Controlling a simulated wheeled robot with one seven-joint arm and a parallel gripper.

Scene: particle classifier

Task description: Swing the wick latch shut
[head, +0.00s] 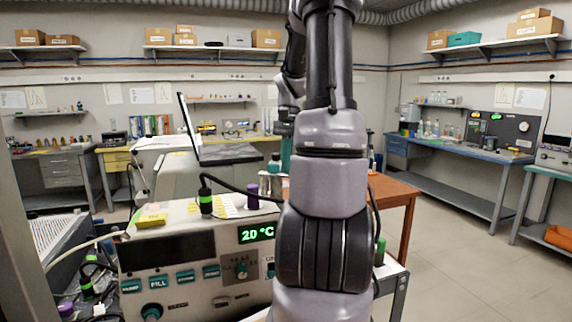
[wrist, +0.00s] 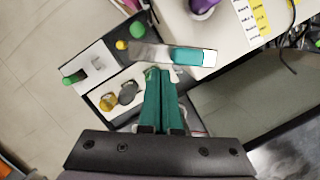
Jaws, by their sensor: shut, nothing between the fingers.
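The latch appears to be the flat metal bar with a teal grip (wrist: 188,56) in the wrist view. It reaches from the edge of the white machine leftward across a small panel with knobs. My gripper (wrist: 158,72) has teal fingers pressed together, with nothing between them. Its tips are just below the bar, near the inner end of the teal grip; I cannot tell whether they touch it. In the head view my arm blocks the middle, and I cannot make out the latch there.
The white machine (head: 185,250) has a display reading 20 °C and buttons on its front. A purple-capped item (head: 252,197) and a black cylinder with a green band (head: 206,197) stand on top. In the wrist view the panel carries a green knob (wrist: 72,79) and a yellow knob (wrist: 108,102).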

